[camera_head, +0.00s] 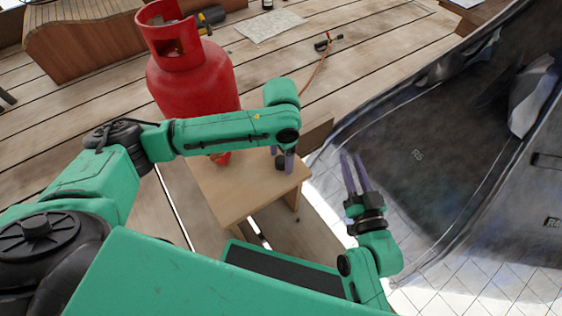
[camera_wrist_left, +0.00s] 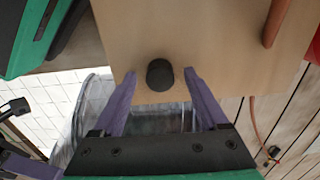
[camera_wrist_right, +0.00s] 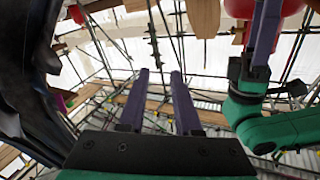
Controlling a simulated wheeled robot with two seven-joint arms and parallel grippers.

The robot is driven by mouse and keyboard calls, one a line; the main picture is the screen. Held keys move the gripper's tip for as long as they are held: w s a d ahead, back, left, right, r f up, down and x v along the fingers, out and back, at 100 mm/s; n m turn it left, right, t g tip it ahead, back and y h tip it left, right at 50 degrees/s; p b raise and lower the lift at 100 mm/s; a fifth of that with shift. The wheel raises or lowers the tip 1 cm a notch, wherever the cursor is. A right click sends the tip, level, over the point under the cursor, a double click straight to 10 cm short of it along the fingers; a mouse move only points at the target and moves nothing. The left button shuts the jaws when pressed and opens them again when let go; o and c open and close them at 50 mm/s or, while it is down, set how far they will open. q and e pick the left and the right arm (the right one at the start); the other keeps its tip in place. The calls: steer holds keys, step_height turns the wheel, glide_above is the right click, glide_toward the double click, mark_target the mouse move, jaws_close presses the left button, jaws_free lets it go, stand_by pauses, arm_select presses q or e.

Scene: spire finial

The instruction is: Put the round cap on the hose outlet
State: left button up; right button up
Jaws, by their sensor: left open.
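The black round cap (camera_head: 281,163) is on the small wooden table, near its right edge. In the left wrist view the cap (camera_wrist_left: 160,75) lies between the fingertips, with a gap on each side. My left gripper (camera_head: 283,164) points down over the table and is open around the cap. My right gripper (camera_head: 351,156) is open and empty, right of the table, its fingers pointing away from me. A reddish-brown rod-like piece (camera_wrist_left: 277,22) shows over the table in the left wrist view; I cannot tell if it is the hose outlet. My left forearm hides part of the table.
The small wooden table (camera_head: 236,203) stands before a red gas cylinder (camera_head: 193,78). A torch (camera_head: 327,41) with an orange hose (camera_head: 315,72) lies on the deck behind. Dark sheeting (camera_head: 430,150) lies to the right. A wooden bench-like piece (camera_head: 85,45) stands back left.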

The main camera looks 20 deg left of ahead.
arm_select(q)
steer(key=shift+f, duration=0.35)
jaws_close()
arm_select(e)
steer(key=shift+t, duration=0.8)
steer(key=r, duration=0.1)
steer(key=w+r, duration=0.1)
steer(key=r, duration=0.1)
steer(key=w+r, duration=0.1)
steer(key=shift+d+r, duration=0.2)
steer(key=shift+r, duration=0.15)
arm_select(q)
steer(key=shift+r, duration=0.1)
